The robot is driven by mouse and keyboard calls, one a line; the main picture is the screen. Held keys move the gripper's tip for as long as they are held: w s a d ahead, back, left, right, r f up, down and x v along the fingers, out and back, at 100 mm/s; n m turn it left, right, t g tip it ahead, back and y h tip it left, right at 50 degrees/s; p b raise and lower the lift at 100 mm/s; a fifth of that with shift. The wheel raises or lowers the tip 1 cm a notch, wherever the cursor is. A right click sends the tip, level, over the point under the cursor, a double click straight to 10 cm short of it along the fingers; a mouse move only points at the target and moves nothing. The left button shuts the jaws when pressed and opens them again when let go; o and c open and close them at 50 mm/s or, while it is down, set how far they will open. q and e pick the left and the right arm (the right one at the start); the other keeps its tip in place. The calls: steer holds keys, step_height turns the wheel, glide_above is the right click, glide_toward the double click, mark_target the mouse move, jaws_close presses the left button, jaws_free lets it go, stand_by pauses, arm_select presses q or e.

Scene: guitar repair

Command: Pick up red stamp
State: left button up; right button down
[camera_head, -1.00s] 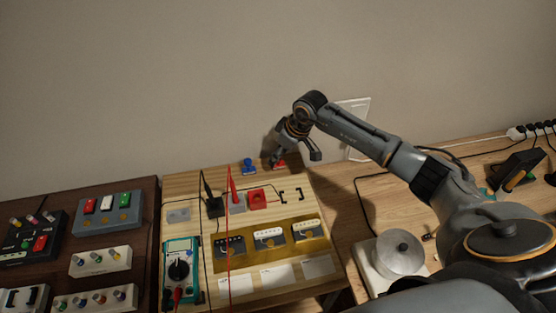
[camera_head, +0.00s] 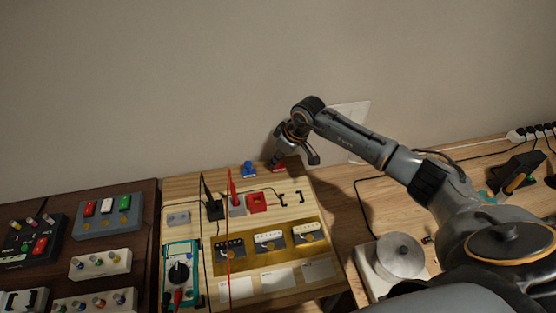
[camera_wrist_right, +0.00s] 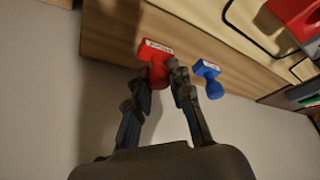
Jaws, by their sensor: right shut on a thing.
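The red stamp shows in the right wrist view (camera_wrist_right: 157,52) with its handle between the two fingers of my right gripper (camera_wrist_right: 160,74), which is shut on it. In the head view the right gripper (camera_head: 277,161) is at the back right edge of the light wooden board, and a bit of the red stamp (camera_head: 279,169) shows beneath it. A blue stamp (camera_head: 249,169) stands just to the left of the gripper; it also shows in the wrist view (camera_wrist_right: 209,78), apart from the fingers. My left gripper is not in view.
The light wooden board (camera_head: 184,188) carries a red block (camera_head: 257,202), a teal multimeter (camera_head: 180,274), upright black and red probes with cables, and several guitar pickups (camera_head: 270,239). The wall (camera_head: 150,80) is close behind. A silver pot-like object (camera_head: 400,257) sits on the right table.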

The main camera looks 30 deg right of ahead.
steer(key=shift+r, duration=0.4)
step_height(320, 180, up, 2)
steer(key=shift+r, duration=0.2)
steer(key=s+a+r, duration=0.4)
steer(key=s+r, duration=0.5)
steer(key=s, duration=0.4)
steer(key=shift+s+r, duration=0.25)
steer(key=shift+r, duration=0.1)
